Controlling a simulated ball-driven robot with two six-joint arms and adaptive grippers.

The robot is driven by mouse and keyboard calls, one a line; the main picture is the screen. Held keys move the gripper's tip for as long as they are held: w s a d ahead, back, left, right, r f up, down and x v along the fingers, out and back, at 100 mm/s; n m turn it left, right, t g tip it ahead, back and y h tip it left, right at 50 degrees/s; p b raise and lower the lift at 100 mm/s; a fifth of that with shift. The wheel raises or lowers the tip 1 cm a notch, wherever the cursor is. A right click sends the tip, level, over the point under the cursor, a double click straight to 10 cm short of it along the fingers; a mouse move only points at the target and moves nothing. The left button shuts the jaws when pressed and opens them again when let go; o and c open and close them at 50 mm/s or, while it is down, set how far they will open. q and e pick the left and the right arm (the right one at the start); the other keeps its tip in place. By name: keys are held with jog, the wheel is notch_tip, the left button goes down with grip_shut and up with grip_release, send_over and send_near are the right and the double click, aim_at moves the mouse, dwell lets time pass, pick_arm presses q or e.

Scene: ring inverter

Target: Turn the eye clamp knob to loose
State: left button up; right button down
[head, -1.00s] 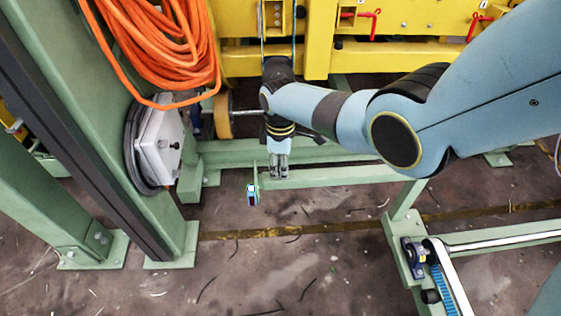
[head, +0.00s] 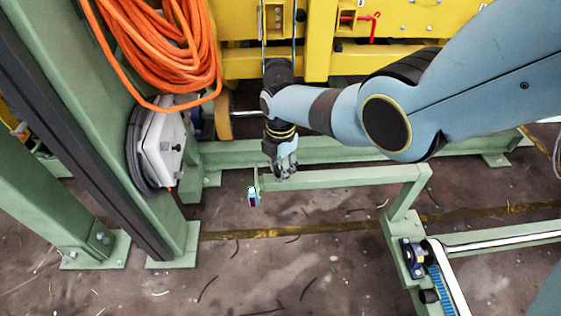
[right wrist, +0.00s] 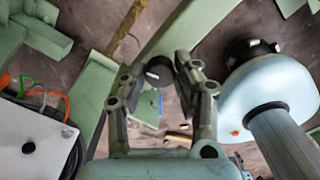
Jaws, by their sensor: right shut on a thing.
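The eye clamp knob (right wrist: 158,73) is a small round black knob with a pale mark on its face, seen in the right wrist view. My right gripper (right wrist: 161,66) has one finger on each side of it and is shut on it. In the head view my right gripper (head: 284,171) points down just above the green rail, and its fingers hide the knob there. A small blue and white piece (head: 253,197) hangs at the rail's left end, left of and below the fingertips. My left gripper is not in view.
A green rail (head: 340,178) runs right from beneath the gripper to a frame with a belt (head: 449,287). At left are a green column (head: 95,110), a white box (head: 163,145) and an orange cable coil (head: 165,50). A yellow machine (head: 385,62) stands behind.

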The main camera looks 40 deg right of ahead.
jog(key=shift+n, duration=1.5)
jog(key=c, duration=1)
grip_release()
jog(key=shift+r, duration=0.1)
notch_tip(320, 180, up, 12)
jog(key=shift+f, duration=0.1)
